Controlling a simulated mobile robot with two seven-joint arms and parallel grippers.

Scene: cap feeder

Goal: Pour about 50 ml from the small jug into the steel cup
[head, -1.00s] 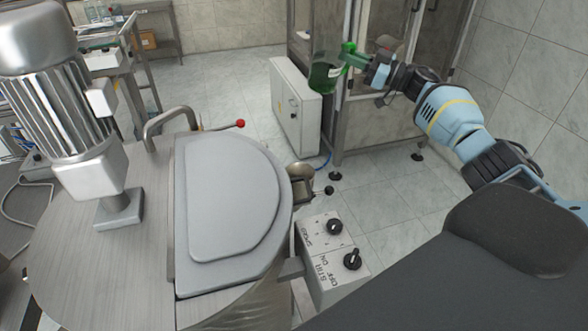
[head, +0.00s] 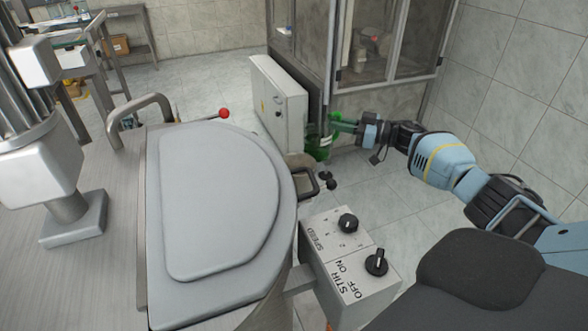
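A green see-through jug (head: 318,144) hangs beyond the right side of the steel vessel, in front of the white wall-type box. It looks roughly upright. My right gripper (head: 358,127) is at the jug's green handle and appears shut on it. The fingertips are small and partly hidden. I cannot make out a steel cup. A dull rounded metal part (head: 300,160) shows below the jug, but I cannot tell what it is. My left gripper is not in view.
The steel vessel with its grey lid (head: 222,205) fills the front left, with a red-knobbed lever (head: 224,113). A control box (head: 350,260) with two knobs juts from its right. A glazed cabinet (head: 385,60) stands behind the jug. Tiled floor is open at right.

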